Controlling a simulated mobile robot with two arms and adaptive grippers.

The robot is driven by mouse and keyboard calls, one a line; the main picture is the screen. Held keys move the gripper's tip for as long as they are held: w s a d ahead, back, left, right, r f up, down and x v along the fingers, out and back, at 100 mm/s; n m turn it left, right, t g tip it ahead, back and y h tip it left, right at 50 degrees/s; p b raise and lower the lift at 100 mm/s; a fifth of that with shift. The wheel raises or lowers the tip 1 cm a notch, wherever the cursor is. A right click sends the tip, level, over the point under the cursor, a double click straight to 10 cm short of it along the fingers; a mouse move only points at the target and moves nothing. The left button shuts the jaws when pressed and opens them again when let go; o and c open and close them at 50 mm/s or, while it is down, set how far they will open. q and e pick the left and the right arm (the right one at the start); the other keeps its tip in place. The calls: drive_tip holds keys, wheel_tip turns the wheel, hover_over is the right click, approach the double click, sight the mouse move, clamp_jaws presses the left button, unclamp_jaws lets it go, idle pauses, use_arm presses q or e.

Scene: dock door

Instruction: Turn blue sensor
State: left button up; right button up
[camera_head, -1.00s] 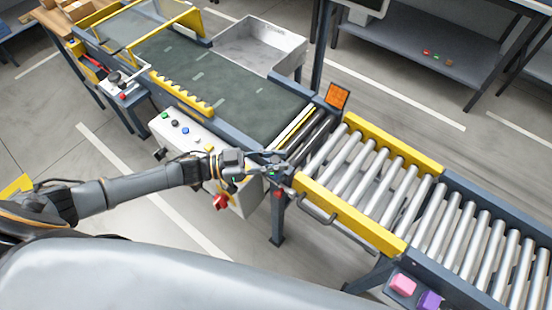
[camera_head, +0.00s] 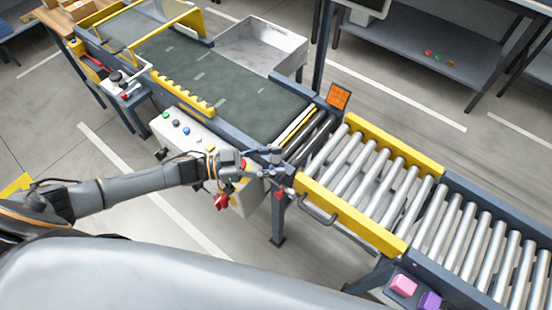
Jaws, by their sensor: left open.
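My left gripper (camera_head: 272,163) reaches in from the left to the near edge of the conveyor, where the belt ends and the rollers begin. Its jaws are open around or right beside a small blue-grey upright piece (camera_head: 277,154), which looks like the blue sensor. The fingers partly cover this piece, and I cannot tell whether they touch it. My right gripper is not in view.
A control box (camera_head: 183,132) with coloured buttons hangs on the conveyor's near side, left of my gripper. A yellow-railed roller gate (camera_head: 345,215) with a handle is close on the right. An orange panel (camera_head: 338,96) stands behind. Open floor lies in front.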

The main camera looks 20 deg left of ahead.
use_arm(q)
drive_tip(key=v, duration=1.1)
drive_tip(key=shift+a, duration=0.15)
drive_tip(key=shift+s, duration=0.1)
drive_tip(key=shift+n+t+y, duration=0.3)
drive_tip(key=shift+n+t, duration=0.1)
drive_tip(key=shift+t, duration=0.2)
drive_tip(key=b+x, duration=0.1)
drive_tip(key=x, duration=0.2)
drive_tip(key=b+x, duration=0.1)
drive_tip(key=x, duration=0.3)
drive_tip(key=b+x, duration=0.1)
drive_tip(key=x, duration=0.2)
drive_tip(key=shift+s+d+r, duration=0.2)
drive_tip(key=shift+d+r, duration=0.1)
drive_tip(key=shift+d, duration=0.15)
drive_tip(key=shift+c, duration=0.4)
